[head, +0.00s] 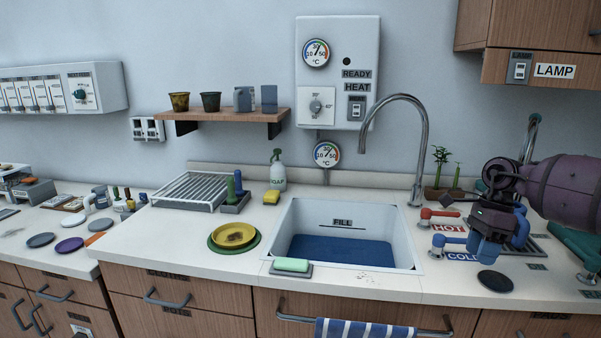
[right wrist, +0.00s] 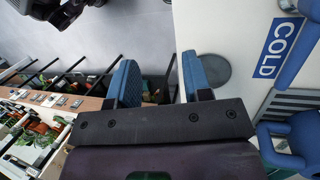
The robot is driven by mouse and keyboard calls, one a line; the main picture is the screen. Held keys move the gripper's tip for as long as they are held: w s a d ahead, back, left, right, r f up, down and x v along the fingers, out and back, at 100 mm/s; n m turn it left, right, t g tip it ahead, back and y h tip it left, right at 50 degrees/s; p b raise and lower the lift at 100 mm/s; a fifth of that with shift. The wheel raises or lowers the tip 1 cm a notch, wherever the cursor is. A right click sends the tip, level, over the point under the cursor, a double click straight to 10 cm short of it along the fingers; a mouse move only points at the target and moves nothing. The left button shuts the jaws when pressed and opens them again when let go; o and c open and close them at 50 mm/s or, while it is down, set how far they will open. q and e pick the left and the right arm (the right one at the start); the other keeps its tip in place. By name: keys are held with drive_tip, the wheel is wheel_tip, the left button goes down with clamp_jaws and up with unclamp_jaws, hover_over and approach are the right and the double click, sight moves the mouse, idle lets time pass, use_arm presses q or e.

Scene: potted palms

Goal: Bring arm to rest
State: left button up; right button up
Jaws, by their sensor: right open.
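My right gripper (head: 489,246) hangs over the counter right of the sink, its purple arm coming in from the right edge. In the right wrist view (right wrist: 160,82) its two blue-padded fingers stand apart with nothing between them. The dark round disc (head: 494,281) lies on the counter below and in front of the gripper; it also shows beyond the right-hand finger in the wrist view (right wrist: 217,70). The blue COLD label (head: 462,257) is just left of the gripper. My left gripper is not in view.
The sink (head: 345,213) holds blue water, with a tall tap (head: 418,150) behind it. A red handle (head: 438,213) stands near the gripper. Small potted palms (head: 440,172) are behind. A green sponge (head: 291,265) lies at the sink's front edge. The counter left of the sink has free room.

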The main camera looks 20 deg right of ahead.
drive_tip(key=s+a+f+m+t+y+p, duration=0.1)
drive_tip(key=s+a+f+m+t+y, duration=0.1)
drive_tip(key=a+f+m+t+y, duration=0.8)
drive_tip(key=s+a+f+m+y+p, duration=0.15)
drive_tip(key=a+f+m, duration=0.4)
drive_tip(key=a, duration=1.15)
use_arm(q)
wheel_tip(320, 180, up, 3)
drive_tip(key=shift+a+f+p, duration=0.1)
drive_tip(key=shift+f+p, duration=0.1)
drive_tip(key=shift+p, duration=0.3)
use_arm(e)
drive_tip(key=s+f+m+h, duration=0.4)
drive_tip(key=s+m, duration=0.2)
drive_tip(key=m, duration=0.4)
drive_tip(key=s+f+m+t+h, duration=0.1)
drive_tip(key=s+f+m+h, duration=0.3)
drive_tip(key=m, duration=0.7)
drive_tip(key=s+f+m+t+h, duration=0.1)
drive_tip(key=s+f+m+h, duration=0.3)
drive_tip(key=s+m+h, duration=0.2)
drive_tip(key=s+m, duration=0.2)
drive_tip(key=m, duration=0.2)
drive_tip(key=shift+s+a+m, duration=0.3)
drive_tip(key=shift+s+m, duration=0.05)
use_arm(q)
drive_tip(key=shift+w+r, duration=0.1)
use_arm(e)
drive_tip(key=shift+h, duration=0.25)
